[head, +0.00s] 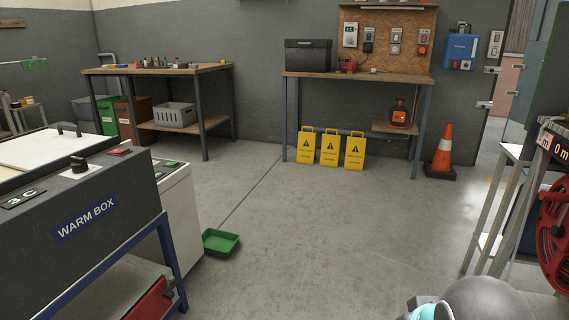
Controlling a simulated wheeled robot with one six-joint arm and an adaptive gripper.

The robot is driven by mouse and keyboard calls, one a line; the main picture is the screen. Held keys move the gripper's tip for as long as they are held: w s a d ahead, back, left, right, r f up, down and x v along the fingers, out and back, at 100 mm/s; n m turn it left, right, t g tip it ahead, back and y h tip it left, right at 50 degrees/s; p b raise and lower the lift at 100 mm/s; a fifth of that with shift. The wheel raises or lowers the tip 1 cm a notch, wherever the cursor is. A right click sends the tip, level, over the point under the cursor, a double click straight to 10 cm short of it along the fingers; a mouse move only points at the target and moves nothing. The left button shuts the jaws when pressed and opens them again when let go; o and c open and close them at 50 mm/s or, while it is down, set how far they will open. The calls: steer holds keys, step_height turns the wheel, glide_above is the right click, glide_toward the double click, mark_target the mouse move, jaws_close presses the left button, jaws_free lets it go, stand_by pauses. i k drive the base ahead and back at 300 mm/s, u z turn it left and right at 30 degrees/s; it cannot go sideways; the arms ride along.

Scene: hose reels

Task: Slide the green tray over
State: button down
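The green tray (221,249) is a small, shallow, open tray lying flat on the concrete floor, left of the picture's middle. It sits close to the foot of the white cabinet (181,215); I cannot tell whether they touch. The part of its inside that I can see looks empty. My gripper is not in view. A rounded grey and teal part at the bottom right looks like part of my arm, well to the right of the tray and nearer to me.
The warm box (95,215) on a blue frame fills the left foreground. A red hose reel (555,225) stands at the right edge. Yellow warning signs (329,148) and an orange cone (442,148) stand by the back bench (357,76). The middle floor is clear.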

mark_target(222, 244)
steer(key=i, duration=2.95)
steer(key=u, duration=1.4)
